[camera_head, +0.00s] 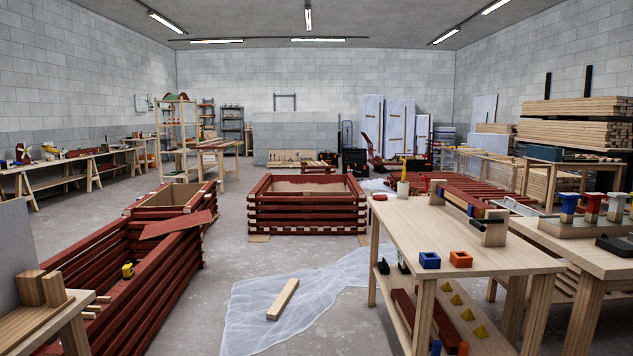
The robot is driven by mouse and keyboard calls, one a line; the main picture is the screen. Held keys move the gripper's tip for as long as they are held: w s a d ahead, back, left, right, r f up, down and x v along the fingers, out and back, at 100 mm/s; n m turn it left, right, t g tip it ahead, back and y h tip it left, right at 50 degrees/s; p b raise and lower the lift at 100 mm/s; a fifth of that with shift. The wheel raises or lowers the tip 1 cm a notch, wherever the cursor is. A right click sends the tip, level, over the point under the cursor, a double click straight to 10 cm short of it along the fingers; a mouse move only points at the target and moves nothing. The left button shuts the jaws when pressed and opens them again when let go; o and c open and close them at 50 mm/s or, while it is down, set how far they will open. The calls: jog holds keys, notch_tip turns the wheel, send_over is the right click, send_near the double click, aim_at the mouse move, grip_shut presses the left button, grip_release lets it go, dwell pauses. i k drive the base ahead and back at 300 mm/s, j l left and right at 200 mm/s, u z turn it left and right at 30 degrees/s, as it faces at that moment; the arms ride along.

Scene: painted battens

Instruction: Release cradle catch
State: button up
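On the light wooden workbench (420,222) at the right stands what looks like the cradle: a rear wooden block (437,187) and a front wooden block (495,232). My gripper is not in view, and no part of my arm shows near the workbench.
A blue box (430,261) and an orange box (461,259) sit near the bench's front edge. Another bench (590,262) with coloured-topped posts stands close on the right. A translucent sheet (250,312) with a loose batten (283,299) covers floor left of the workbench. Red batten frames (307,210) stand beyond.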

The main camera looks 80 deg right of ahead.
aim_at(427, 191)
jog(key=z, duration=3.15)
jog(key=i+z, duration=0.2)
jog(key=i+j+z, duration=0.1)
jog(key=i+j, duration=0.2)
jog(key=i+j+z, duration=0.1)
jog(key=i+j, duration=0.25)
jog(key=i+j+z, duration=0.1)
jog(key=i+j, duration=0.3)
jog(key=i+j+z, duration=0.1)
jog(key=i+j, duration=0.2)
jog(key=i+j+z, duration=0.1)
jog(key=i+j, duration=0.2)
jog(key=j, duration=0.2)
jog(key=i+j+z, duration=0.1)
jog(key=i+j, duration=0.2)
jog(key=j, duration=0.15)
jog(key=i+j+z, duration=0.1)
jog(key=i+j, duration=0.15)
jog(key=j, duration=0.25)
